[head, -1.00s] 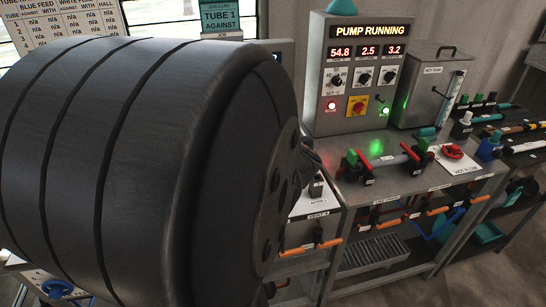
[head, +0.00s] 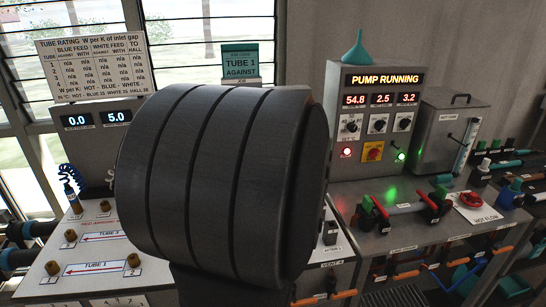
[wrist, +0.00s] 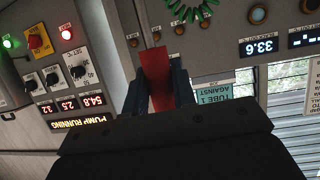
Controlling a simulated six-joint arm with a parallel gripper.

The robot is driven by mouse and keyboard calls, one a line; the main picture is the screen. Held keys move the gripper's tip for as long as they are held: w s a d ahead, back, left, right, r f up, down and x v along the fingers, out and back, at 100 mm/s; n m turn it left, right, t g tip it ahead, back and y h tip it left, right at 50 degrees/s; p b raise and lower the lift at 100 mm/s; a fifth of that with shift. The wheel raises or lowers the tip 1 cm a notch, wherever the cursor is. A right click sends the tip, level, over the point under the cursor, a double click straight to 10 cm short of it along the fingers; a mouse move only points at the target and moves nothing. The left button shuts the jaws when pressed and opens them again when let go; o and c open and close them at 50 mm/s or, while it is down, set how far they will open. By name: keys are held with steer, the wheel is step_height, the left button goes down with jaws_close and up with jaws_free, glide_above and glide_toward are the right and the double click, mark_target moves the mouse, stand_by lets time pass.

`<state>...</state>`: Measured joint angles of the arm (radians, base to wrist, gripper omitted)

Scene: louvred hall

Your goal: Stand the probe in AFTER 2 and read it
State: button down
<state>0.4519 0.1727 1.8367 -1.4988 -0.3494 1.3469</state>
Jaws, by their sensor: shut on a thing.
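In the wrist view, which is upside down, my gripper (wrist: 158,92) is shut on a red block-like piece (wrist: 156,68), probably the probe's handle. Its tip is not visible, so I cannot tell whether it touches anything. A green coiled cord (wrist: 186,10) shows beyond it; its connection is unclear. In the head view my own dark arm link hides the gripper and the held piece. A small black piece (head: 330,232) stands on the bench just right of the arm, above a small label that may read AFTER 2. A lit readout (wrist: 258,46) shows in the wrist view.
A pump panel (head: 376,115) reads PUMP RUNNING, with a green funnel (head: 356,50) on top. Right of it stands a lidded grey tank (head: 445,130). A blue probe (head: 72,198) with coiled cord stands on the left bench (head: 60,248) among brass fittings. Red-and-green-handled valves (head: 405,210) crowd the right bench.

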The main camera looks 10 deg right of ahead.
steer(key=shift+w, duration=0.75)
step_height(320, 180, down, 7)
stand_by(0.9)
step_height(320, 180, down, 8)
stand_by(2.1)
steer(key=c, duration=1.1)
jaws_free()
